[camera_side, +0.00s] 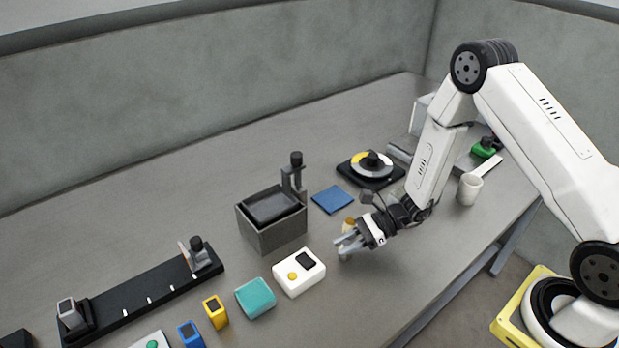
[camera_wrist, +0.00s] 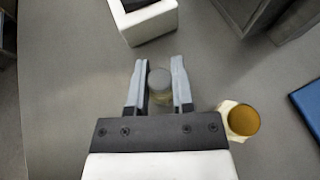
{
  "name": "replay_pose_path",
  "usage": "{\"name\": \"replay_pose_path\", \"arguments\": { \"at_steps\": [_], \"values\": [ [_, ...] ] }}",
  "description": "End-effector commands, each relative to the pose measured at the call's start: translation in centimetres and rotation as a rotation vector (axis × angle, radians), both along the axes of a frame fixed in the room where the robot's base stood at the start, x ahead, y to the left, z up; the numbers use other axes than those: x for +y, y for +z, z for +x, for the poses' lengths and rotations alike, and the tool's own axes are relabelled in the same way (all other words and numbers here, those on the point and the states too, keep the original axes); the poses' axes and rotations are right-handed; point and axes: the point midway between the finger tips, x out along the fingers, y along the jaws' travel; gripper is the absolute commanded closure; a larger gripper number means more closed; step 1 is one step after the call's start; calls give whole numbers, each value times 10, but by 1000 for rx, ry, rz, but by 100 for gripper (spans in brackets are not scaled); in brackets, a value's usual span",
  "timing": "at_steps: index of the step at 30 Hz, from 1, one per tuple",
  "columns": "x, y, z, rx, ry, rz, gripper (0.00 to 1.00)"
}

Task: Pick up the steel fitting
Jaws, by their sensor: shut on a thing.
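The steel fitting (camera_wrist: 159,85) is a small grey round-topped piece between my two fingers in the wrist view. My gripper (camera_wrist: 159,88) is shut on it, one finger at each side. In the side view my gripper (camera_side: 346,244) is low over the table, just right of the white box, and the fitting is mostly hidden there by the fingers. I cannot tell whether the fitting touches the table.
A brass-topped piece (camera_wrist: 243,120) stands close beside my gripper. A white box with a yellow button (camera_side: 299,273), a grey bin (camera_side: 272,234), a blue mat (camera_side: 333,199) and a teal block (camera_side: 256,298) are nearby.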

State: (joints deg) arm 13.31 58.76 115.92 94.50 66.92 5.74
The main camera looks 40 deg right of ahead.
Motion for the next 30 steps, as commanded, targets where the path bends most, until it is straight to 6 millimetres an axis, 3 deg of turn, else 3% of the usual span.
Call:
{"name": "replay_pose_path", "arguments": {
  "at_steps": [14,30],
  "values": [
    [0,8,0,-2,1,0,100],
    [0,67,0,-4,2,0,100]
  ]
}}
